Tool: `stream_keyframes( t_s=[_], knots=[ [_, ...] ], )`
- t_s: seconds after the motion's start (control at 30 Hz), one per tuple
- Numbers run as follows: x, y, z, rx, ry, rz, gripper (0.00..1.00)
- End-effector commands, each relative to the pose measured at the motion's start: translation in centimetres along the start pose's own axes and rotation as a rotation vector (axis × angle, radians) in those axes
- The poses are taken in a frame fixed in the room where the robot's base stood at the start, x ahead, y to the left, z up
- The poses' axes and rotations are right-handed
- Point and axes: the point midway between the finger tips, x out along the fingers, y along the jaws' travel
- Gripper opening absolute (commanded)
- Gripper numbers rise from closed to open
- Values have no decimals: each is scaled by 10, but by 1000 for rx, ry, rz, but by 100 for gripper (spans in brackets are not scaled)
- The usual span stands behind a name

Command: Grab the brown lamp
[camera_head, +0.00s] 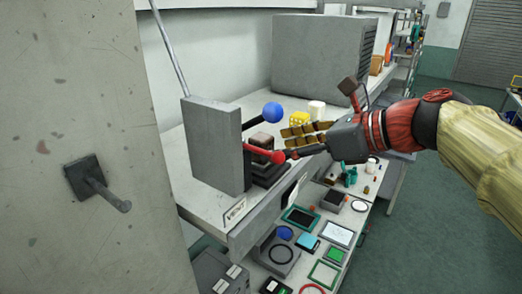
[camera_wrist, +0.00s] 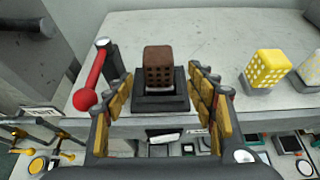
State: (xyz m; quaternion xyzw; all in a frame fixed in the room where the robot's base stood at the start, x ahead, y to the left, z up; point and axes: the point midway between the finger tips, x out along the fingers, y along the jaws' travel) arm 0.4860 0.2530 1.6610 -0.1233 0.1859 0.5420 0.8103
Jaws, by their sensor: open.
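The brown lamp (camera_wrist: 158,66) is a small block with a grid of light dots, upright in a dark square base (camera_wrist: 160,103) on the bench. In the head view the brown lamp (camera_head: 262,141) is partly hidden by a red-knobbed lever. My gripper (camera_wrist: 169,98) is open, its yellow padded fingers on either side of the lamp in the wrist view, with gaps on both sides. In the head view my gripper (camera_head: 303,140) reaches in from the right, its fingers near the lamp. I cannot tell whether any finger touches it.
A red-knobbed lever (camera_wrist: 88,92) stands close left of the lamp. A yellow lamp (camera_wrist: 267,68) and a white lamp (camera_wrist: 312,70) stand to the right. A grey upright panel (camera_head: 214,147) and a blue ball (camera_head: 272,112) are near. Below, a shelf (camera_head: 330,212) holds several small parts.

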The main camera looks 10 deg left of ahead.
Motion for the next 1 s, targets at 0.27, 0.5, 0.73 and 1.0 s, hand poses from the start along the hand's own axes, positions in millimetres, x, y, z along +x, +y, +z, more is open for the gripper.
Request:
stream_keyframes(
  t_s=[0.27,0.5,0.73,1.0],
  knots=[
    [23,2,1,0,2,3,56],
    [55,2,2,-1,0,1,56],
    [60,2,2,-1,-1,-1,56],
    [60,2,2,-1,0,-1,46]
  ],
)
